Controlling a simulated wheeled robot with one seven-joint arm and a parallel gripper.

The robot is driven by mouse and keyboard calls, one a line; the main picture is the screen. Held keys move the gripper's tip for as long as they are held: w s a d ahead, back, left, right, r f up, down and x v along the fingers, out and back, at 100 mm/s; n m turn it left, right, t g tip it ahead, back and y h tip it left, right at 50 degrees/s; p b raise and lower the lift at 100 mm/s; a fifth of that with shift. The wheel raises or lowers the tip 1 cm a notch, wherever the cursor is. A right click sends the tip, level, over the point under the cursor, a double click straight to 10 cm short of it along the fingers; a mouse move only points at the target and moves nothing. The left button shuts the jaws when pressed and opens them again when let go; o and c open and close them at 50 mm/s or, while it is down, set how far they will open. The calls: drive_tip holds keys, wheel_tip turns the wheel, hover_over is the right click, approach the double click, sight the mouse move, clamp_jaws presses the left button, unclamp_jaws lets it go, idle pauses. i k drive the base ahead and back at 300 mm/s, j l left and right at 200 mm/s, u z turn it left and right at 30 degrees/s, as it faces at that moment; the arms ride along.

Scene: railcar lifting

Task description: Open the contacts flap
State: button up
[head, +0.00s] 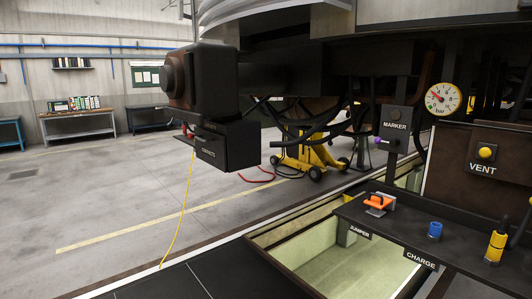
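A black box (238,145) hangs under the dark coupler head (190,76) at the left end of the railcar. Its left face carries a small white label (208,152), too small to read with certainty; this face may be the contacts flap. A thin dark plate (184,138) juts out at the box's left edge, with a bit of red by it. I cannot tell whether the flap is shut. My gripper is not in view.
A yellow cable (184,210) hangs from the box to the floor. A yellow wheeled jack (312,155) stands behind. An open pit (345,265) lies at lower right. A dark shelf (455,246) holds an orange clamp-like thing (378,203), a blue cylinder (435,230) and a yellow connector (496,245).

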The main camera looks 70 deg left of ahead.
sight(211, 146)
drive_tip(key=u, duration=2.75)
